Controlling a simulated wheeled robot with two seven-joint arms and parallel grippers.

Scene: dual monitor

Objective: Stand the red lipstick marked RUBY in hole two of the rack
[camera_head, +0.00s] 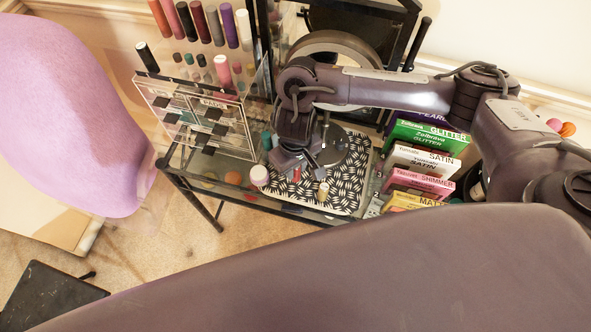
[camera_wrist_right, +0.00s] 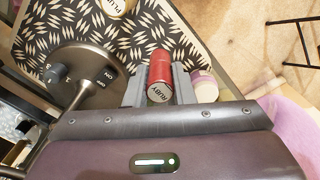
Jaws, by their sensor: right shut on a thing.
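The red lipstick marked RUBY (camera_wrist_right: 160,66) is between the two grey fingers of my right gripper (camera_wrist_right: 160,88), with its marked end facing the wrist camera. In the head view my right gripper (camera_head: 297,166) is low over the black-and-white patterned mat, with a little red of the lipstick (camera_head: 296,175) showing. I cannot tell whether the lipstick touches the mat. I cannot make out a rack with numbered holes in either view. My left gripper is not in view.
A lipstick marked PLUM (camera_wrist_right: 117,6) and a pale-lidded jar (camera_wrist_right: 205,86) stand nearby. A dark round base with a stem (camera_wrist_right: 90,72) is beside the gripper. A clear PADS organizer (camera_head: 200,130) is left; several colored boxes (camera_head: 425,160) are right.

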